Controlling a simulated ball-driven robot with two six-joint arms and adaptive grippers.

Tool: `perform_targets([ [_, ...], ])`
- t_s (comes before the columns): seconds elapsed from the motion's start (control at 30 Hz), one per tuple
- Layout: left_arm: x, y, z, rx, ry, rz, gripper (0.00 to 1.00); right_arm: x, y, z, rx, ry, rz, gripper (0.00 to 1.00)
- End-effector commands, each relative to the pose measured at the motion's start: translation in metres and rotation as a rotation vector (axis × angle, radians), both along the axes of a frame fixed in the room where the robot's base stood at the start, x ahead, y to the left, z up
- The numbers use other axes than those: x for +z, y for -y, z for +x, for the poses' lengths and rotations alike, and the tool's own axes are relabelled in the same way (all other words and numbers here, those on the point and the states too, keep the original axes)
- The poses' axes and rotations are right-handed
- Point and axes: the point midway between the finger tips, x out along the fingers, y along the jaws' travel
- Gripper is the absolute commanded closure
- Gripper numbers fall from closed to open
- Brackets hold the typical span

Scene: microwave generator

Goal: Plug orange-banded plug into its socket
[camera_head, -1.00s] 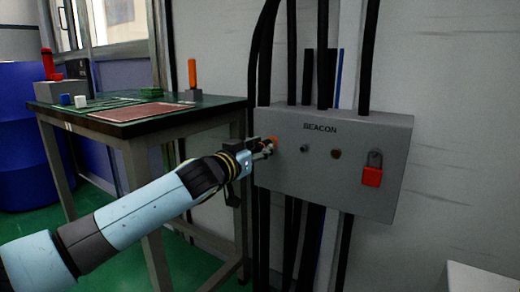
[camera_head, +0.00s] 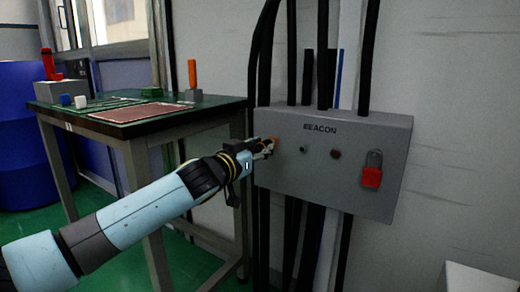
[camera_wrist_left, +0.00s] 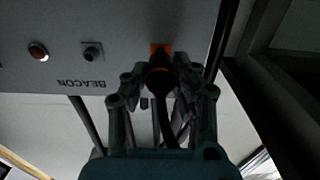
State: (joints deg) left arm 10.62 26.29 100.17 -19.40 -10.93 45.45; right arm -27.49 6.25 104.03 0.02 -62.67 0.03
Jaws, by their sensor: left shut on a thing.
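The grey box marked BEACON (camera_head: 385,145) hangs on the wall, with an orange socket (camera_head: 276,142) at its left end. My left gripper (camera_head: 266,148) is at that socket. In the left wrist view, its two fingers (camera_wrist_left: 160,82) are shut around the dark plug (camera_wrist_left: 159,80), which shows an orange rim. A dark cable trails from the plug back between the fingers. The orange socket plate (camera_wrist_left: 160,48) is directly in front of the plug. I cannot tell how deep the plug sits. My right gripper is not in view.
The box also bears a small dark knob (camera_head: 303,149), a round brownish lamp (camera_head: 336,154) and a red padlock (camera_head: 372,177). Several black cables run above and below it. A green-topped table (camera_head: 210,108) stands left, with a blue barrel (camera_head: 22,135) behind.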

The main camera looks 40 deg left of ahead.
Motion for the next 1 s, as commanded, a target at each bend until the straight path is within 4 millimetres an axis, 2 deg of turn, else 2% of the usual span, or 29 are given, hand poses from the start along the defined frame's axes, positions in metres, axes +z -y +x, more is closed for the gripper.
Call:
perform_targets([
  [0.93,0.001,-0.002,0.019,0.0,0.0,0.0,1.0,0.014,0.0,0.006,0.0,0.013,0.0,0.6],
  [0.97,0.001,-0.002,0.02,0.0,0.0,0.001,0.73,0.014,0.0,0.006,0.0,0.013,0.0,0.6],
  [1.0,0.0,-0.002,0.019,0.0,0.0,0.001,0.68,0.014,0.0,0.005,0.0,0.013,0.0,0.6],
])
